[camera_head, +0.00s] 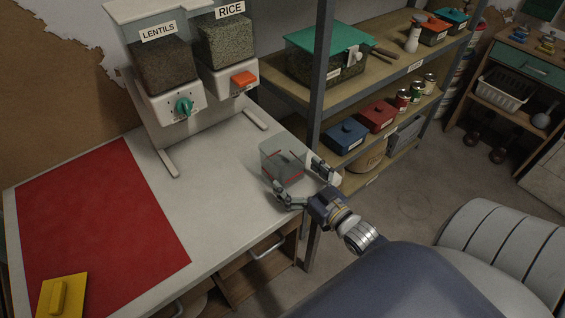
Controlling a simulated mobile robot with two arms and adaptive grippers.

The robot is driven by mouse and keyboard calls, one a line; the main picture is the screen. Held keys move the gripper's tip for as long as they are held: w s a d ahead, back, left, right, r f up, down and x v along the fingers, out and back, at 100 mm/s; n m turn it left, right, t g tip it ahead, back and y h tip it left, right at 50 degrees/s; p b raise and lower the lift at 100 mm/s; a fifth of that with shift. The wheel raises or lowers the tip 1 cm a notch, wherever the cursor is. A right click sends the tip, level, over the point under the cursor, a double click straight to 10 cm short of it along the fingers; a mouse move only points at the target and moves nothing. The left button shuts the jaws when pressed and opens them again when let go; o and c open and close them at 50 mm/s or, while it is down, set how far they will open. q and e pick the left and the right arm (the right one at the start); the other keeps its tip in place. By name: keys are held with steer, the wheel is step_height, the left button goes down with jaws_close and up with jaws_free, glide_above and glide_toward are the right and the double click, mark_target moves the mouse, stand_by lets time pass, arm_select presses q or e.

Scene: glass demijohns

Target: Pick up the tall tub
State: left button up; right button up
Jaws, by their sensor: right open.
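A clear, see-through tub (270,158) with reddish lines on it stands on the white worktop near its right edge; it looks like the tall tub. My right gripper (300,180) is at the tub's near right side with its fingers spread open. One finger is in front of the tub's lower near side and the other is by its right side. I cannot tell whether either finger touches it. The near lower part of the tub is partly hidden by the gripper. My left gripper is not in view.
The lentils dispenser (165,70) and rice dispenser (228,45) stand behind on the worktop. A red mat (100,215) and yellow object (62,297) lie at left. A dark shelf post (317,90) rises just beyond the gripper. The worktop's middle is clear.

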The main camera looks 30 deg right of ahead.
mark_target(273, 153)
steer(key=shift+w+r, duration=0.1)
steer(key=shift+w, duration=0.45)
steer(key=w, duration=0.2)
steer(key=w+p, duration=0.1)
steer(key=w, duration=0.1)
steer(key=shift+a, duration=0.25)
steer(key=shift+w, duration=0.2)
steer(key=shift+c, duration=0.6)
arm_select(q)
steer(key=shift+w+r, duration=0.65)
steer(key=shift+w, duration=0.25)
arm_select(e)
steer(key=c, duration=0.9)
